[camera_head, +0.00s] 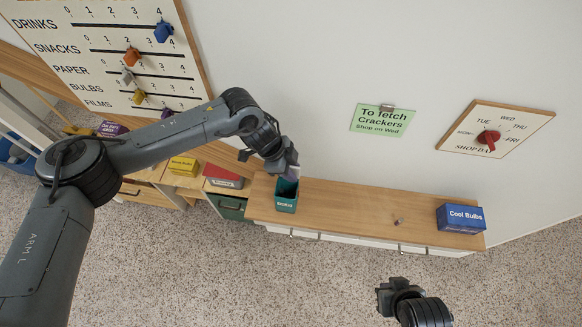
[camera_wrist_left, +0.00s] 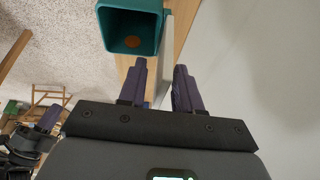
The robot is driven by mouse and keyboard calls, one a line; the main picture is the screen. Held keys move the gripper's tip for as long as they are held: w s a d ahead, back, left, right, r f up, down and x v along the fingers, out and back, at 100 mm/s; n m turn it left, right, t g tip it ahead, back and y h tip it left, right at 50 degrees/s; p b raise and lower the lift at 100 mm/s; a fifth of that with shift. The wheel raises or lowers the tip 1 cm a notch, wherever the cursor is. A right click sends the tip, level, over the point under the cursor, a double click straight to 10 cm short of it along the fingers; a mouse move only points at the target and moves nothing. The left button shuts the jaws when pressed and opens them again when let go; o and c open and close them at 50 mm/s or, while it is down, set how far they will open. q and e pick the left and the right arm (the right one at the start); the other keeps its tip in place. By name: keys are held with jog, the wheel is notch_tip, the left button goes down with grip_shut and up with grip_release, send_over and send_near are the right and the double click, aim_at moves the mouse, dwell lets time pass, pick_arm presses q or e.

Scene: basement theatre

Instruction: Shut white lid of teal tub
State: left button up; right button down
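The teal tub (camera_head: 287,195) stands at the left end of the wooden-topped counter. Its mouth is open, and the left wrist view shows the tub (camera_wrist_left: 131,32) with a round brown thing inside. The white lid (camera_wrist_left: 176,50) stands raised along the tub's right side in that view. My left gripper (camera_wrist_left: 160,68) is open, its two purple fingers apart, with part of the lid seen between them; I cannot tell if they touch it. In the head view the left gripper (camera_head: 288,168) is just above the tub's back. My right gripper (camera_head: 388,298) is low in the view, away from the counter, its fingers unclear.
A blue "Cool Bulbs" box (camera_head: 460,218) stands at the counter's right end. A small item (camera_head: 398,222) lies mid-counter (camera_head: 345,205). Left are a yellow box (camera_head: 183,165) and a red-sided box (camera_head: 223,176). A green sign (camera_head: 383,120) hangs on the wall.

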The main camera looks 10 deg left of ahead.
pick_arm(q)
grip_shut()
dwell(1.4)
